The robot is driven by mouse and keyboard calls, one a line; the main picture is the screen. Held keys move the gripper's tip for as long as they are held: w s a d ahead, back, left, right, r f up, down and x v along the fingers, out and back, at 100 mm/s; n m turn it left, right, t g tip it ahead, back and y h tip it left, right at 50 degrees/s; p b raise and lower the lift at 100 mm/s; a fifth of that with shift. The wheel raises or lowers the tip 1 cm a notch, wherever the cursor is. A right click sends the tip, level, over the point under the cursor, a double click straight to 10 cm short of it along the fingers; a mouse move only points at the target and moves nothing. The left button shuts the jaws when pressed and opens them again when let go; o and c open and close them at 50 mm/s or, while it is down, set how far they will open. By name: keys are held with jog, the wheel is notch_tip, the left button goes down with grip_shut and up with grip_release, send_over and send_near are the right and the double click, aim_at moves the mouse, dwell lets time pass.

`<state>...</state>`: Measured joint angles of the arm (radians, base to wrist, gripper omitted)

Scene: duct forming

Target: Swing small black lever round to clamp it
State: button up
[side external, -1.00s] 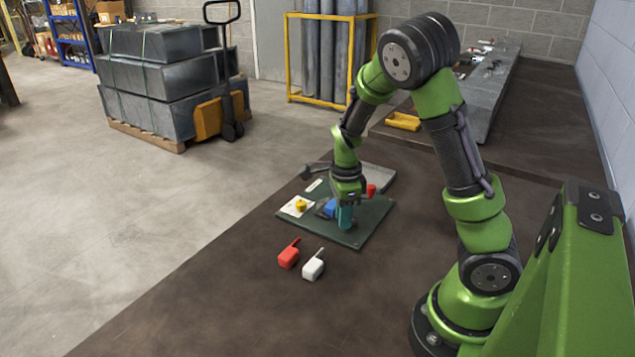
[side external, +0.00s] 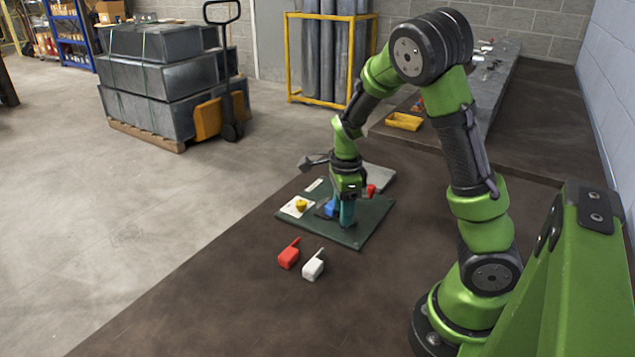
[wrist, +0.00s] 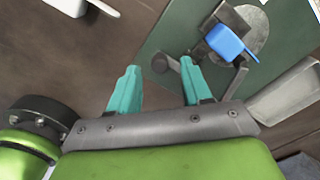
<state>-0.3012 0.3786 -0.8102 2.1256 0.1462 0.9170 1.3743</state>
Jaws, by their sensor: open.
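My gripper (side external: 347,222) points down at the front part of the green board (side external: 352,236), beside the blue piece (side external: 330,208). In the wrist view its two teal fingers (wrist: 157,63) stand apart with nothing gripped. A small dark knob (wrist: 160,64), seemingly the end of the black lever, shows between the fingertips; I cannot tell whether a finger touches it. The blue piece (wrist: 232,43) lies over a grey oval plate (wrist: 248,22) to the right. A dark bar (wrist: 236,82) sits below it. In the side view my fingers hide the lever.
A red block (side external: 288,258) and a white block (side external: 313,268) with handles lie in front of the board. A yellow knob on a white plate (side external: 297,207) and a red knob (side external: 371,190) are on the board. A yellow tray (side external: 404,121) is behind.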

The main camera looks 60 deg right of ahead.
notch_tip(320, 180, up, 15)
dwell(0.5)
jog(key=s+a+r+n+t+y, duration=0.1)
jog(key=s+a+n+t, duration=0.2)
jog(key=a+n, duration=0.5)
jog(key=s+a+r+n+t+y, duration=0.1)
jog(key=s+a+n+t, duration=0.3)
jog(key=a+n, duration=0.4)
jog(key=shift+s+a+r+n, duration=0.35)
jog(key=shift+a+r+n, duration=0.1)
jog(key=shift+n, duration=3.15)
